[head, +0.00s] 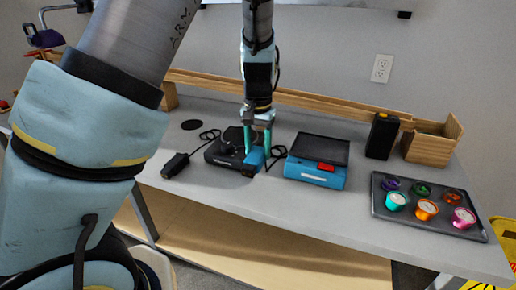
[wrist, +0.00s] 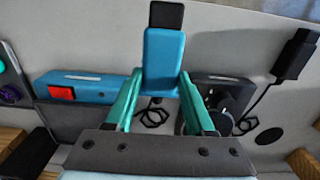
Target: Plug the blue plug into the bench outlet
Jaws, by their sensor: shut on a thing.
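The blue plug (head: 254,159) is held between the teal fingers of my gripper (head: 257,146), low over the grey bench. In the wrist view the plug (wrist: 164,62) sits between the fingertips (wrist: 163,82), its black end (wrist: 166,14) pointing away from my gripper. I cannot tell whether the plug touches the bench top. A dark cable coil (head: 277,152) lies beside it, towards a blue device (head: 315,173). A white two-socket outlet (head: 382,68) is on the wall behind the bench; nothing is in it.
A black device (head: 219,153) with a round part stands left of my gripper, its black plug (head: 176,165) lying on the bench (head: 300,200). At right are a black box (head: 382,136), a wooden box (head: 430,147) and a tray (head: 430,222) with coloured cups. A wooden rail (head: 310,101) runs along the back.

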